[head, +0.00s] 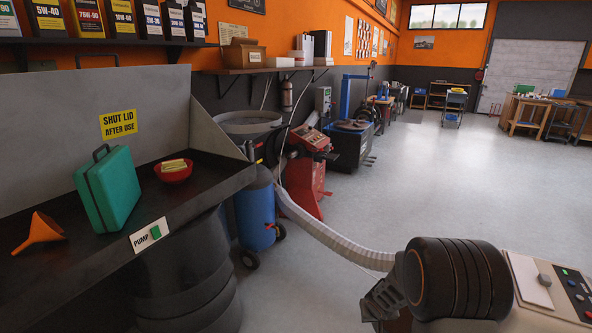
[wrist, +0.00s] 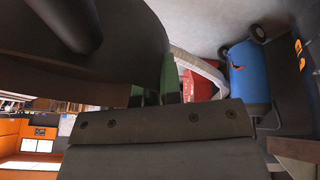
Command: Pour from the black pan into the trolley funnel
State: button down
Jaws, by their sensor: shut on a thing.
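The black pan (wrist: 120,50) fills much of the upper left of the wrist view, close to the camera. My gripper (wrist: 155,92) shows there with two green fingertips, shut on the pan at its near side. The pan's contents are hidden. The trolley is a blue wheeled tank (head: 256,213) with a wide grey funnel (head: 248,122) on top, right of the bench in the head view. The tank (wrist: 248,72) also shows at the right of the wrist view, which is upside down. The pan looks apart from the tank. I cannot make out the pan or gripper in the head view.
The black bench (head: 70,262) holds an orange funnel (head: 38,231), a green case (head: 110,188) and a red bowl (head: 174,172). A pale hose (head: 330,238) crosses the floor side. A red machine (head: 305,175) stands behind the trolley. Open floor (head: 430,180) lies right.

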aim_at(251, 130)
jog(key=z, duration=0.5)
jog(key=i, duration=1.15)
jog(key=z, duration=0.3)
jog(key=i, duration=1.15)
jog(key=u, duration=0.6)
jog(key=i, duration=0.9)
jog(key=u, duration=1.25)
jog(key=i, duration=0.6)
jog(key=u, duration=0.55)
